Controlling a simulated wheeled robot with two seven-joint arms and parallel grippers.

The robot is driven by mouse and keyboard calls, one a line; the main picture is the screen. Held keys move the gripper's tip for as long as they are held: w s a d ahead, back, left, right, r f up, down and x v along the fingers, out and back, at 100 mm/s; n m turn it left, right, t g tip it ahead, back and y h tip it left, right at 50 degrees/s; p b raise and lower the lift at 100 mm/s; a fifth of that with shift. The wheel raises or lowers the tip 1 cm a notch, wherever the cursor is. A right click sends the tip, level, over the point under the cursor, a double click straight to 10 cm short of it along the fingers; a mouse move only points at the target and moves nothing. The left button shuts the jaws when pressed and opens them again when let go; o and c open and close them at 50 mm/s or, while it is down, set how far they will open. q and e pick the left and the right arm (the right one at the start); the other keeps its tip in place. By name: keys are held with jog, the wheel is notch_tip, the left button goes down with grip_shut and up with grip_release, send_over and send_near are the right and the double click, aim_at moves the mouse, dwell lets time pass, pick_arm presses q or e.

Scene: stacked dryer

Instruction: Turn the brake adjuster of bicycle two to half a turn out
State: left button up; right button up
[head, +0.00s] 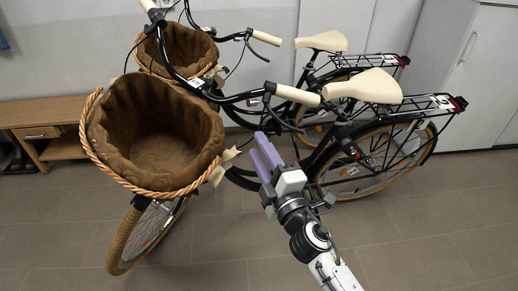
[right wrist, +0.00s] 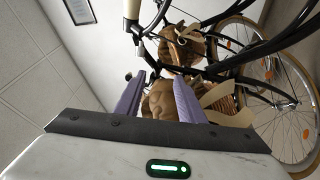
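Two black bicycles with cream grips and saddles stand side by side, a front one (head: 350,135) and a rear one (head: 318,78) behind it. I cannot tell which is bicycle two. The front handlebar's cream grip (head: 297,95) and dark brake lever (head: 286,122) are just above my right gripper (head: 264,152). Its purple fingers stand apart in the right wrist view (right wrist: 158,90), with nothing seen gripped between them; a brown basket (right wrist: 160,102) shows beyond. No brake adjuster can be made out; it is too small or hidden. My left gripper is out of view.
A large brown-lined wicker basket (head: 152,130) hangs on the front bicycle, left of my right gripper; a second basket (head: 178,50) is behind it. A wooden bench (head: 45,115) is at left and a grey cabinet (head: 462,60) at right. The tiled floor (head: 420,235) in front is clear.

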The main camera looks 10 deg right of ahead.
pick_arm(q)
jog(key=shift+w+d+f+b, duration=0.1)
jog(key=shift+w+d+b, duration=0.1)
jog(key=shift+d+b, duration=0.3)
pick_arm(e)
jog(key=v, duration=0.9)
jog(key=shift+s, duration=0.25)
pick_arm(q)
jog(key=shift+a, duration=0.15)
pick_arm(e)
jog(key=shift+d, duration=0.1)
